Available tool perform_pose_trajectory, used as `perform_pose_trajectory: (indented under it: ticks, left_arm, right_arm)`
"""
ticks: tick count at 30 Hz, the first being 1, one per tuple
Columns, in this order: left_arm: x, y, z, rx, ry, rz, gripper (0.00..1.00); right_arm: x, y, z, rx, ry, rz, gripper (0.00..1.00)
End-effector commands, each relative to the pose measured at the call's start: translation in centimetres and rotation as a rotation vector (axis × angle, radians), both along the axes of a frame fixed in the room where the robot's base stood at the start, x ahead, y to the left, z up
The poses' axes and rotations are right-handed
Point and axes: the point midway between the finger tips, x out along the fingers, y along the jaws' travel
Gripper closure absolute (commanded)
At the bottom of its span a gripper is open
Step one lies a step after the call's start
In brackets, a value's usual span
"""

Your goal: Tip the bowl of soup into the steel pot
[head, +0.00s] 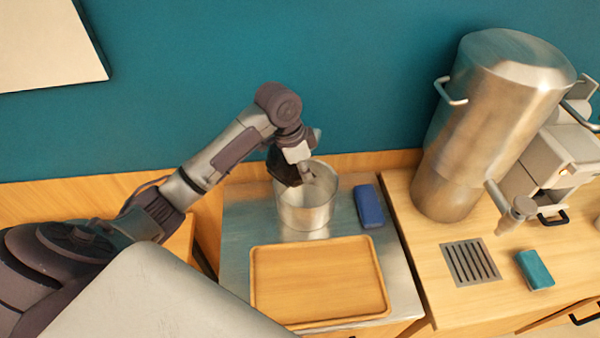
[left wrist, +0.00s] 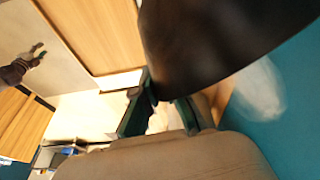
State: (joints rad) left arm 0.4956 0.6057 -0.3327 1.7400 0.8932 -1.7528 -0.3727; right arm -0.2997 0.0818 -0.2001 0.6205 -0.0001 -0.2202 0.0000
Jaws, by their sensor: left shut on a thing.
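The steel pot (head: 305,208) stands upright on the metal surface, behind the wooden tray. My left gripper (head: 297,174) is over the pot's upper left rim. It is shut on a dark bowl, whose large curved brown-black side (left wrist: 215,35) fills the top of the left wrist view, close to the fingers (left wrist: 160,110). In the head view only a dark part by the gripper shows, so the bowl's exact tilt and any soup in it are hidden. A dark arm part at the left wrist view's left edge may be my right gripper (left wrist: 32,58); its jaws are unclear.
An empty wooden tray (head: 320,282) lies in front of the pot. A blue block (head: 369,206) lies right of it. A tall steel urn (head: 480,130) stands on the right counter, with a drain grate (head: 471,262) and a teal block (head: 535,269) before it. A teal wall is behind.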

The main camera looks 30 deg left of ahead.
Motion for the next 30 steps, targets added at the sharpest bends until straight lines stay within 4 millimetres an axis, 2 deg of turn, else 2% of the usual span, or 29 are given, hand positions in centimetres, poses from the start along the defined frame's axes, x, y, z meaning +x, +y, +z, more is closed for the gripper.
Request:
perform_pose_trajectory:
  ticks: [23,28,30]
  left_arm:
    - [4.5,-1.5,-2.0,0.136,0.436,0.0,1.0]
    - [5.2,-1.7,-2.0,0.162,0.519,0.0,1.0]
    - [5.6,-1.8,-2.3,0.171,0.548,-0.001,1.0]
  right_arm:
    - [-0.1,0.1,-0.5,0.001,0.0,0.0,0.6]
    - [-0.1,0.2,-0.1,0.002,0.0,-0.001,0.6]
    - [-0.1,0.2,-0.5,0.002,0.0,-0.001,0.6]
